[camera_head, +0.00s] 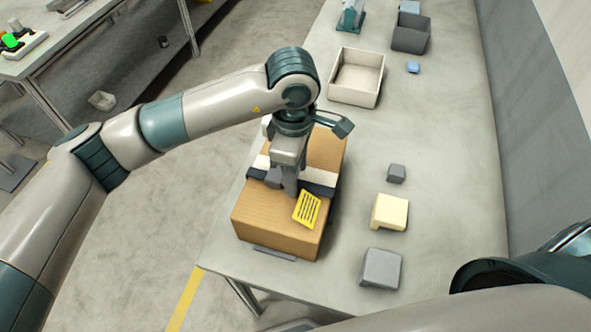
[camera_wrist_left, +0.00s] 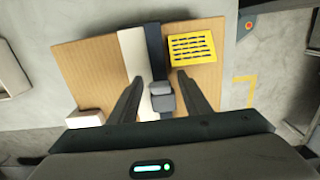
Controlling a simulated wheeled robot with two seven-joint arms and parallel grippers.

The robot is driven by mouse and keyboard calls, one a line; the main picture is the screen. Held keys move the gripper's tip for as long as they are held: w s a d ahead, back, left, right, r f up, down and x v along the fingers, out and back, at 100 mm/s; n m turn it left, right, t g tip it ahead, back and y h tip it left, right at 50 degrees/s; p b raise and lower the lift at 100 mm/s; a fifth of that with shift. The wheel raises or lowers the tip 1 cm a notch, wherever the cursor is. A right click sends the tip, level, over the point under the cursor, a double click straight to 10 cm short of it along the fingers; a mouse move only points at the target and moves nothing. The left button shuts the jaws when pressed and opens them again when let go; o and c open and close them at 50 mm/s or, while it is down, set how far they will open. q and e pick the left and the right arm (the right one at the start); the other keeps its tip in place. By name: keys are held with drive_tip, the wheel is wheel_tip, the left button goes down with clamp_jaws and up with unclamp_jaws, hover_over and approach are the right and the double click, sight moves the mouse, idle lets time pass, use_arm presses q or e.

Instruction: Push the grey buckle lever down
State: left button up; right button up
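A cardboard box (camera_head: 270,225) lies on the grey table, with a dark strap (camera_head: 319,190) across it. It also shows in the left wrist view (camera_wrist_left: 85,75). The grey buckle with its lever (camera_wrist_left: 161,97) sits on the strap (camera_wrist_left: 154,45); in the head view the buckle (camera_head: 273,178) is partly hidden by my gripper. My left gripper (camera_wrist_left: 160,76) points down over the box, its fingers apart on either side of the buckle, holding nothing. Whether a finger touches the lever I cannot tell. My right gripper is out of view.
A yellow label (camera_head: 307,208) is on the box top beside the strap. Right of the box are a small grey block (camera_head: 396,173), a cream block (camera_head: 389,212) and a grey block (camera_head: 381,268). A white open bin (camera_head: 356,78) stands behind. The table's left edge is close to the box.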

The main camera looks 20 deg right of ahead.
use_arm(q)
drive_tip(key=shift+r, duration=0.4)
wheel_tip(320, 180, up, 17)
drive_tip(key=b, duration=0.5)
drive_tip(key=shift+a+f+b, duration=0.15)
drive_tip(key=shift+f+b, duration=0.05)
drive_tip(key=shift+b, duration=0.1)
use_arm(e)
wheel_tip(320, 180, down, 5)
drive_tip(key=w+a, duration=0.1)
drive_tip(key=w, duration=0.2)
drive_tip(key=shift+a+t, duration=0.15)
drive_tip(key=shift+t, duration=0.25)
